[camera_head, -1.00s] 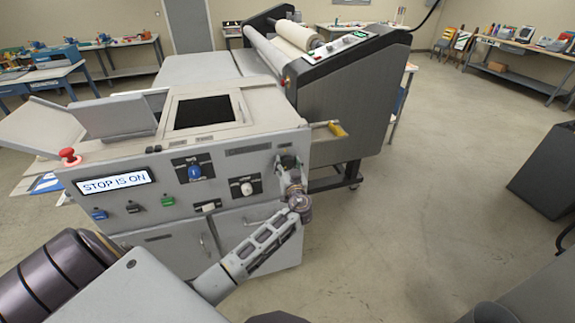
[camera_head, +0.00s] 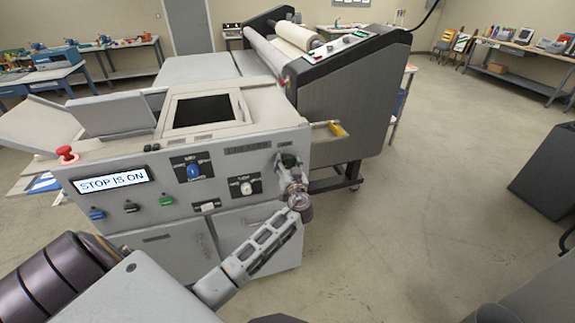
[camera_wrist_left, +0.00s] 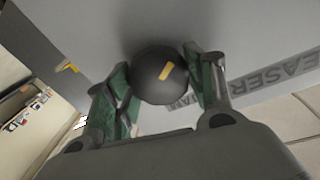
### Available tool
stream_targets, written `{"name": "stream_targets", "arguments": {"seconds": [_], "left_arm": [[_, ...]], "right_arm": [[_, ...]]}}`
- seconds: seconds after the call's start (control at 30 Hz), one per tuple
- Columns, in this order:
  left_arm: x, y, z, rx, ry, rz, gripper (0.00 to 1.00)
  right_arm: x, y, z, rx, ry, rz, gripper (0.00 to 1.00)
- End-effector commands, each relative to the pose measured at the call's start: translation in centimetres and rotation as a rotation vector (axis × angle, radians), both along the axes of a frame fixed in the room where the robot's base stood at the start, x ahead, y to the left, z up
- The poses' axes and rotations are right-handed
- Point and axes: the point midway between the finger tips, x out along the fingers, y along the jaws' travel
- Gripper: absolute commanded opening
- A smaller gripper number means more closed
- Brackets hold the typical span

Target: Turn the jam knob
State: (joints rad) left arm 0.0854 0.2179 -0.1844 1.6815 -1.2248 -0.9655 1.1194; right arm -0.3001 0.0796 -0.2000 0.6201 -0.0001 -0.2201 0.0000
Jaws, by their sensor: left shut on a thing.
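The jam knob (camera_wrist_left: 160,75) is a round black knob with a yellow mark, on the grey front panel of the machine. In the left wrist view it sits between the green-padded fingers of my left gripper (camera_wrist_left: 165,88), which is shut on it. In the head view the left gripper (camera_head: 288,165) is at the right end of the front panel, and it mostly hides the knob. Part of a label (camera_wrist_left: 278,78) ending in "EASER" shows beside the knob. My right gripper is in neither view.
The panel display (camera_head: 111,180) reads "STOP IS ON". A red mushroom button (camera_head: 66,153), a blue knob (camera_head: 193,171), a white knob (camera_head: 246,188) and coloured switches are on the machine. A yellow-ended lever (camera_head: 337,130) sticks out at right.

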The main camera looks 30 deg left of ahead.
Motion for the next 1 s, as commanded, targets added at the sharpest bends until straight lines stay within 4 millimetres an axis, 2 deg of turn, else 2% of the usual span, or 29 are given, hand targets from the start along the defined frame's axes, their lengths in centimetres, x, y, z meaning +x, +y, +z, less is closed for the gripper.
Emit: {"name": "stream_targets", "arguments": {"seconds": [0.07, 0.1, 0.23, 0.73, 1.0], "left_arm": [[0.0, 0.0, 0.1, 0.000, -0.002, 0.001, 0.30], [0.0, 0.0, 0.1, 0.000, -0.002, 0.001, 0.58], [0.0, 0.0, 0.1, -0.001, -0.002, 0.001, 0.74], [-0.3, -0.3, 0.0, -0.002, -0.001, 0.000, 0.76], [-1.9, -1.8, 0.0, -0.002, 0.000, -0.001, 0.76]], "right_arm": [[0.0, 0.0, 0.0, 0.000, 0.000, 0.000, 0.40], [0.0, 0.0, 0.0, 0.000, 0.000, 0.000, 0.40], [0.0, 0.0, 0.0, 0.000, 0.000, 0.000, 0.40], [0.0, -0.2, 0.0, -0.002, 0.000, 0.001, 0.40], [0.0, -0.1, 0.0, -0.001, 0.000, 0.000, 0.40]]}}
